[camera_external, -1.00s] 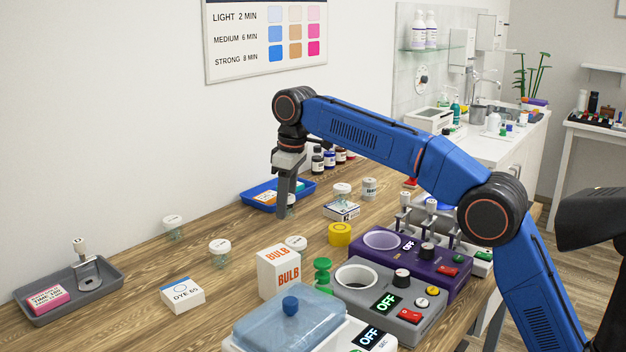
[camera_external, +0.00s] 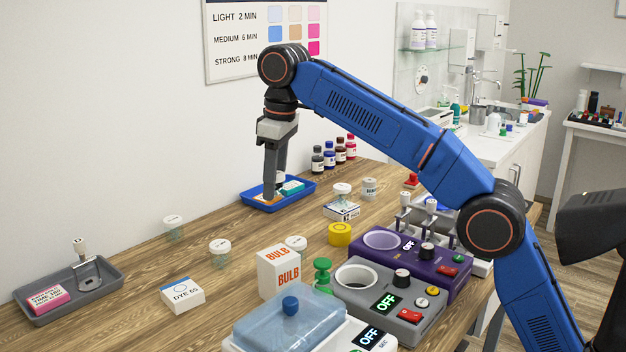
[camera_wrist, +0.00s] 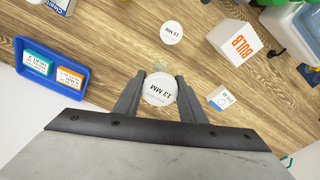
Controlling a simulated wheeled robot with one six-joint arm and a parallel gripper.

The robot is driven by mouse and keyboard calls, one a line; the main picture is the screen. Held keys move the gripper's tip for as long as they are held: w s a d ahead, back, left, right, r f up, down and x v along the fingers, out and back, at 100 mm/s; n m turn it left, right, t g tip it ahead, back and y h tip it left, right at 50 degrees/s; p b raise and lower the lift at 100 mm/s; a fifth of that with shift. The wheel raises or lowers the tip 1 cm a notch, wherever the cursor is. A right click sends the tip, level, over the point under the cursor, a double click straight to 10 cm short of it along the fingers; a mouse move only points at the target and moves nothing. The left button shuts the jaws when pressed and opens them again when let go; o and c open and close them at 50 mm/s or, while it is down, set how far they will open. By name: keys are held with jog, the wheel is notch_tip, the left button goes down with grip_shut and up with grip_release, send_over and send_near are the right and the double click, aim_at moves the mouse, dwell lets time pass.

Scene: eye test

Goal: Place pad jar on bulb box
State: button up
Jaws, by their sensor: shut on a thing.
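My gripper (camera_external: 271,195) is shut on a clear jar with a white lid (camera_wrist: 158,89) marked "13 MM", seen between the fingers in the wrist view. In the external view only a bit of its pale lid shows beside the fingers, which are in front of the blue tray. I cannot read "pad" on it. The bulb box (camera_external: 279,272), white with orange "BULB" print, stands upright on the wooden table, nearer the camera and apart from my gripper. It also shows at upper right in the wrist view (camera_wrist: 231,38). Its top looks bare.
A white-lidded jar (camera_external: 296,243) stands just behind the bulb box; another jar (camera_external: 220,247) stands to its left. The blue tray (camera_external: 308,188) holds small boxes. A DYE box (camera_external: 183,295) lies left.

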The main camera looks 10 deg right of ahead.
notch_tip(320, 180, up, 6)
send_over(275, 253)
jog(key=shift+s+d+f, duration=0.1)
jog(key=shift+d+f, duration=0.05)
jog(key=shift+f, duration=2.4)
jog(key=shift+s+d+f, duration=0.1)
jog(key=shift+d+f, duration=0.05)
jog(key=shift+f, duration=2.4)
jog(key=shift+f, duration=0.1)
jog(key=o, duration=1.1)
jog(key=shift+c, duration=0.2)
notch_tip(275, 253, up, 12)
jog(key=d, duration=0.1)
jog(key=shift+s+d, duration=0.2)
